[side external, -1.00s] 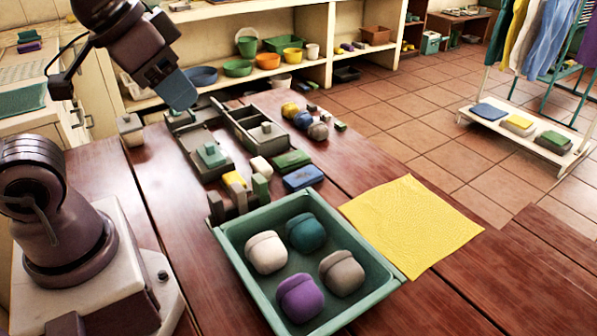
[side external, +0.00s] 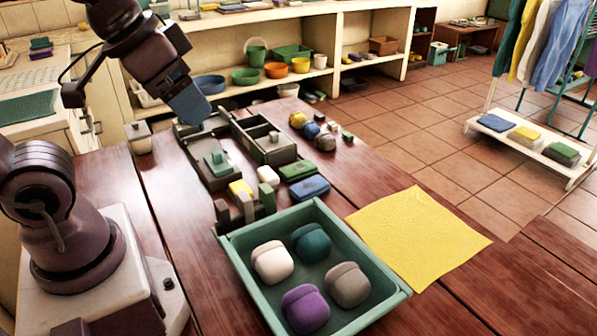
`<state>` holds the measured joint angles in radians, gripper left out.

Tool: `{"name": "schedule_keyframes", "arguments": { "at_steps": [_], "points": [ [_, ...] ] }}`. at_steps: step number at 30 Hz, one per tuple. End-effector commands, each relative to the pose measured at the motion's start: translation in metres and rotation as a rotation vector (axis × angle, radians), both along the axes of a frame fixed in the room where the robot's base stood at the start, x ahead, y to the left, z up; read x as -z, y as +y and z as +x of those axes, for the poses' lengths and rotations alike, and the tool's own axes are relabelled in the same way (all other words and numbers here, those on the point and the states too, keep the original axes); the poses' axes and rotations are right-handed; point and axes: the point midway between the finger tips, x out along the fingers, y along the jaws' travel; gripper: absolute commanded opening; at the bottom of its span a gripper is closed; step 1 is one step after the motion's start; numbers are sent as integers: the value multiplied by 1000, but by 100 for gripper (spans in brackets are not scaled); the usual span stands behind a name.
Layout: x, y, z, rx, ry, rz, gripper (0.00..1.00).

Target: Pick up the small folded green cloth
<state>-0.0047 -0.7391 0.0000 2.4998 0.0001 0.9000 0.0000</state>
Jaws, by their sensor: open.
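A small dark green folded piece (side external: 299,170), which looks like the folded cloth, lies flat on the wooden table just behind a blue folded piece (side external: 310,187).
A green basin (side external: 402,290) with several rounded pouches stands in front. A yellow cloth (side external: 420,235) lies flat to its right. Grey trays (side external: 283,152) and small blocks crowd the left of the green piece. Rounded items (side external: 325,142) lie behind it. Bare wood is to its right.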

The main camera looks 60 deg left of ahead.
Motion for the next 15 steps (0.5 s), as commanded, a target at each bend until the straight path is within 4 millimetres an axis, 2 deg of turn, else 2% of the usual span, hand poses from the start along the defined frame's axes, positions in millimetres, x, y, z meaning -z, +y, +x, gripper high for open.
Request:
{"name": "schedule_keyframes", "arguments": {
  "at_steps": [5,10,15],
  "points": [
    [23,9,14,-42,136,-19,70],
    [43,28,55,-187,273,-106,70],
    [71,55,103,-518,368,-233,70]
  ]
}}
